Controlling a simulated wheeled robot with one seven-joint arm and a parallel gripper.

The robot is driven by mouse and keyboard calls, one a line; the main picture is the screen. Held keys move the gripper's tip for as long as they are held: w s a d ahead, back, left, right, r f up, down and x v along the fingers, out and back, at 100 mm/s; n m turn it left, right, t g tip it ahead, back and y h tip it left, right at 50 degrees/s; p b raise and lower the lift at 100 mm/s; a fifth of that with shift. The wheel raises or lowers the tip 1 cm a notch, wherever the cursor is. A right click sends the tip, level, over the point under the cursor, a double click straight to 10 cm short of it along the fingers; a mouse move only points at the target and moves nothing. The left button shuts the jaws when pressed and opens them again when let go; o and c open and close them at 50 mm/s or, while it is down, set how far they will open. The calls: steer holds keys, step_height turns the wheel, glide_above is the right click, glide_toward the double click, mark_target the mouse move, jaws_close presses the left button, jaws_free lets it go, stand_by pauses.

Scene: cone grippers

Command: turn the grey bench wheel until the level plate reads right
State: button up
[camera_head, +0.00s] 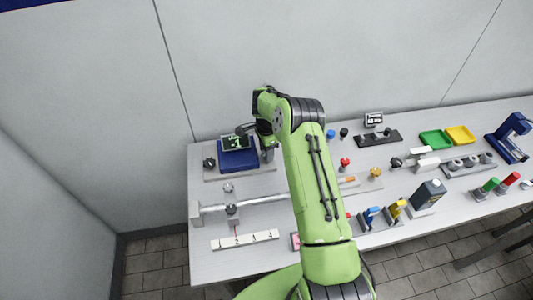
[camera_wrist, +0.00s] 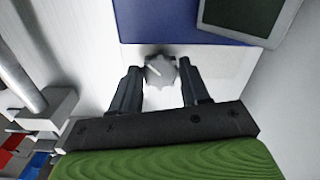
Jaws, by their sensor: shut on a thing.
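The grey bench wheel (camera_wrist: 160,70) shows in the wrist view as a lobed knob with a pale mark on top, on a white base beside a blue plate. My gripper (camera_wrist: 160,88) is shut on it, one dark finger on each side. In the head view my gripper (camera_head: 267,153) points down at the right side of the blue plate (camera_head: 238,160) and hides the wheel. The level plate (camera_head: 235,142) is a dark display behind the blue plate. Its green figure looks like "-1", but is too small to be sure. In the wrist view its screen (camera_wrist: 243,12) is partly cut off and unreadable.
A dark knob (camera_head: 209,162) stands left of the blue plate. A grey pipe (camera_head: 262,200) runs in front, with a marked white strip (camera_head: 245,240) nearer me. Several fixtures, a green tray (camera_head: 436,139) and a yellow tray (camera_head: 460,134) stand to the right. A wall is close behind.

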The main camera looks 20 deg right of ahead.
steer(key=m+b, duration=0.2)
steer(key=m, duration=0.1)
steer(key=shift+f, duration=0.15)
steer(key=shift+m+b, duration=1.1)
steer(key=shift+m, duration=0.6)
steer(key=o, duration=0.8)
steer(key=shift+r, duration=0.2)
step_height(320, 180, up, 16)
steer(key=p, duration=0.3)
steer(key=shift+f, duration=0.15)
